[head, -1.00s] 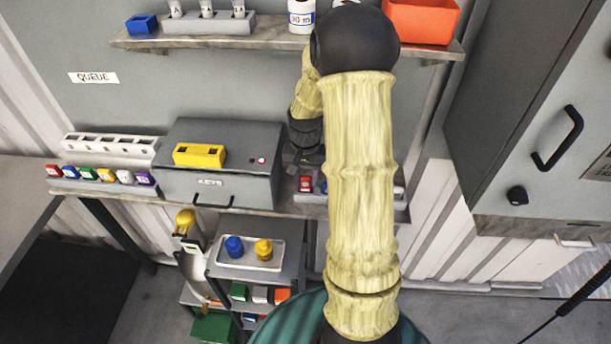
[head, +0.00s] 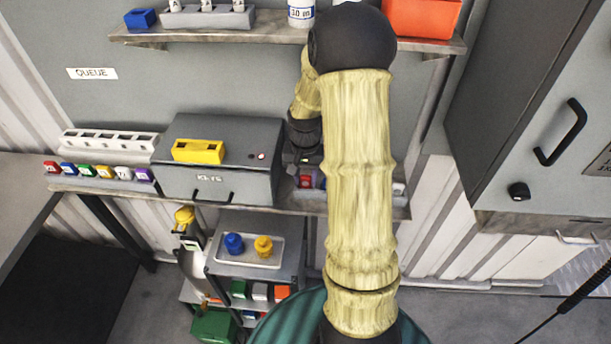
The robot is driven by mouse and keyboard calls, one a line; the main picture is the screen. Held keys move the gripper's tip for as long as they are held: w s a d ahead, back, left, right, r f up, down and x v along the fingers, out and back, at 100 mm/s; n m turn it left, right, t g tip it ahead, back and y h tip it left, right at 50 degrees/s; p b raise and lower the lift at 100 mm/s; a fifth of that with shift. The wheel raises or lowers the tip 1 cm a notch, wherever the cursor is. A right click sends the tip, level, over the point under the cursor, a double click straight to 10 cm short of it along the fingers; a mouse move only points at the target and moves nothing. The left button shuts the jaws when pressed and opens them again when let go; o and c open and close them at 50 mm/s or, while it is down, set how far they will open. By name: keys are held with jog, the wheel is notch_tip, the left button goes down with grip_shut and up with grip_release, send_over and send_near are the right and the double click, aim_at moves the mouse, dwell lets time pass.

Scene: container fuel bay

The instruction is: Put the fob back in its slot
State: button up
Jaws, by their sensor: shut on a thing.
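My gripper (head: 304,160) is just right of the grey key box, low over the shelf, and partly hidden by my own arm. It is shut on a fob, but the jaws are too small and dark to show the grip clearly. A red fob (head: 305,181) shows directly below the gripper, with a blue-purple one (head: 319,180) beside it. I cannot tell which fob is held or whether it touches a slot. A white rack (head: 110,141) with several dark slots stands at the left, behind a row of coloured fobs (head: 95,170).
The grey key box (head: 245,185) has a yellow block (head: 198,151) on top and a lit red lamp. A shelf (head: 270,42) above bears a blue box and an orange bin (head: 422,18). Below, a tray (head: 228,256) holds blue and yellow pieces. A grey cabinet (head: 540,110) stands right.

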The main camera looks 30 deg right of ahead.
jog(key=shift+f, duration=0.2)
jog(key=o, duration=1)
jog(key=shift+o, duration=0.2)
jog(key=shift+r, duration=0.1)
notch_tip(320, 180, up, 7)
jog(key=shift+r+b, duration=0.2)
jog(key=shift+b, duration=0.45)
jog(key=shift+a, duration=0.1)
